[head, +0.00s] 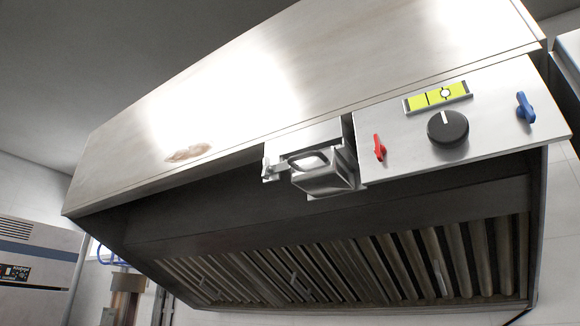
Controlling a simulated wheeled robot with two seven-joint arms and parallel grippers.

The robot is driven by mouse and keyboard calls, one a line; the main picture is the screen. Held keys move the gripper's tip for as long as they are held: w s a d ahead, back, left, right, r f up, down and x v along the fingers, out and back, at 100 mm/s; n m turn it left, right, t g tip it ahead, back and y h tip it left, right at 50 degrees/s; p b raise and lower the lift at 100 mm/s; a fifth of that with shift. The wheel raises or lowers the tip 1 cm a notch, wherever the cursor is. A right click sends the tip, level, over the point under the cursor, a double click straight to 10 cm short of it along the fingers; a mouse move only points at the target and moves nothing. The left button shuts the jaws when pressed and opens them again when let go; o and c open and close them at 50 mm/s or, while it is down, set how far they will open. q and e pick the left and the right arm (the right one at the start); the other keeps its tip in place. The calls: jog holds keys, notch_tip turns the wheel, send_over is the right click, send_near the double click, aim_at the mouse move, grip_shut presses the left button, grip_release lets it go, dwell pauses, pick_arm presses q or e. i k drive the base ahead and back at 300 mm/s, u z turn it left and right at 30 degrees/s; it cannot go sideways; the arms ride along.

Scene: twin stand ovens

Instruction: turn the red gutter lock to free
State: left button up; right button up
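The red gutter lock (380,148) is a small red lever on the left part of a steel panel (400,170) on the front of the hood. Its handle stands close to upright, tilted slightly. I see no label beside it that tells its setting. Left of it, a steel cup or gutter box (322,181) with a latch sits under the hood's front edge. Neither of my grippers shows in the head view.
The panel also carries a black knob (448,128), a blue lever (525,107) at the right and a yellow-green level gauge (437,96). Slatted filters (330,270) lie under the hood (270,80). An appliance (35,265) stands at the lower left.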

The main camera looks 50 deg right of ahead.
aim_at(379, 150)
jog(key=i, duration=0.85)
jog(key=z, duration=2.5)
